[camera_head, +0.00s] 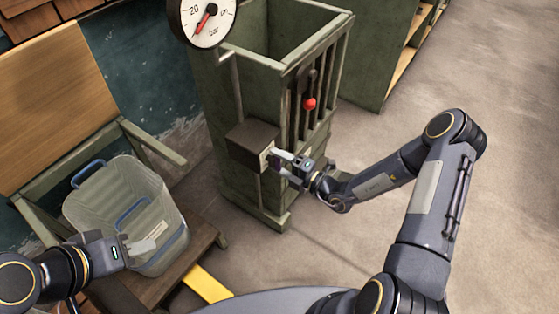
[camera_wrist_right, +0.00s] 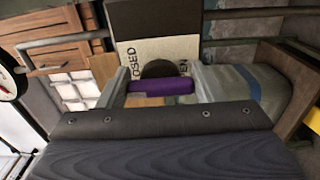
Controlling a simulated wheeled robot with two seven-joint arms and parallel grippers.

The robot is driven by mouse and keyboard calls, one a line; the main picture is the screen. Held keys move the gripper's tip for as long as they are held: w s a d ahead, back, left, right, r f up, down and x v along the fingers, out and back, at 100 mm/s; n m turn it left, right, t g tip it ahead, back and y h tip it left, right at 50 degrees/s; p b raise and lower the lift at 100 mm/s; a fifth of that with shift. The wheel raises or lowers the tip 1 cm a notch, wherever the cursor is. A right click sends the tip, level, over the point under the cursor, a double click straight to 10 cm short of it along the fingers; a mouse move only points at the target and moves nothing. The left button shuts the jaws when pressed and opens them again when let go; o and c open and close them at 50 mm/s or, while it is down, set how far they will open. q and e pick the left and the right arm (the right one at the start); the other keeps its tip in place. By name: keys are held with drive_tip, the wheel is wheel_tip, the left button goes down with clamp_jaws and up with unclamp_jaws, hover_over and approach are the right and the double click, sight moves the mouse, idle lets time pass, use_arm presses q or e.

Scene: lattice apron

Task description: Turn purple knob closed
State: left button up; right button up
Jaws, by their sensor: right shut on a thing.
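The purple knob (camera_wrist_right: 160,87) shows in the right wrist view, lying sideways between the two fingers of my right gripper (camera_wrist_right: 160,88). Behind it is a dark round base on a pale plate (camera_wrist_right: 135,62) lettered "CLOSED" on the left and partly covered "EN" on the right. In the head view the plate is on the dark box (camera_head: 252,143) fixed to the green cabinet, and my right gripper (camera_head: 276,158) is at it, shut on the knob, which it mostly hides. My left gripper (camera_head: 140,246) is at lower left, apart from the cabinet; its finger gap is unclear.
A red ball-ended lever (camera_head: 309,104) sits on the slatted side of the green cabinet (camera_head: 215,120). A pressure gauge (camera_head: 203,20) hangs above. A clear bin (camera_head: 125,205) with blue handles stands on a wooden bench near my left gripper. The floor at right is clear.

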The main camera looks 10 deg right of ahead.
drive_tip(key=o, duration=1)
drive_tip(key=v, duration=0.7)
drive_tip(key=shift+s+d+p, duration=0.3)
drive_tip(key=shift+s, duration=0.05)
